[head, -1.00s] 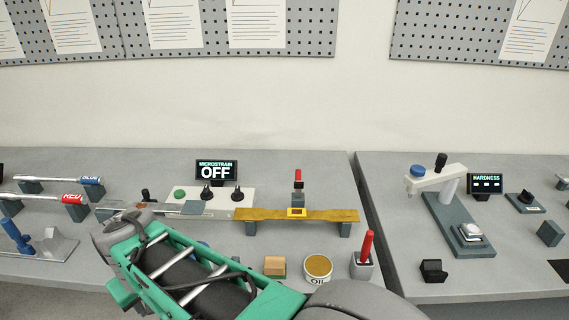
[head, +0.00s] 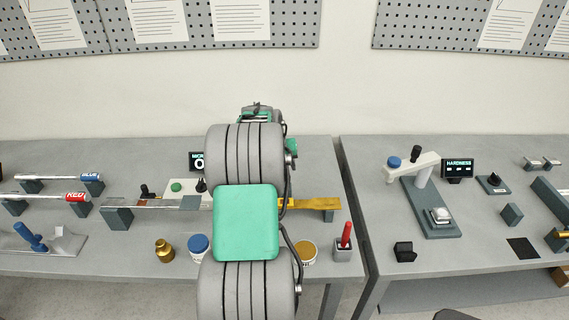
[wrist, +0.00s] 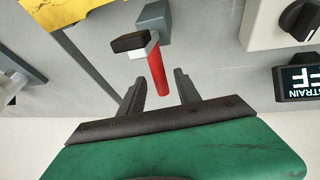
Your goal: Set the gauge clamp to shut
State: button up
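The gauge clamp shows in the wrist view as a red handle (wrist: 157,72) on a dark and light head with a grey block. The handle points toward my gripper (wrist: 160,77). My gripper is open, with one dark finger on each side of the handle's end in the picture and gaps on both sides. I cannot tell whether the handle's end is deep between the fingers. The yellow strip (head: 312,203) shows in the head view to the right of my arm, and in the wrist view (wrist: 85,12). In the head view my arm hides the clamp and fingers.
The microstrain display (wrist: 300,82) and a black knob (wrist: 300,18) are at the right of the wrist view. In the head view a blue-lidded jar (head: 198,246), a brass weight (head: 165,250) and a red-handled tool in a holder (head: 344,240) stand near the front edge.

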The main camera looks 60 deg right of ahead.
jog(key=shift+d+f, duration=0.1)
jog(key=shift+f, duration=0.1)
jog(key=shift+c, duration=0.6)
grip_shut()
dwell(0.7)
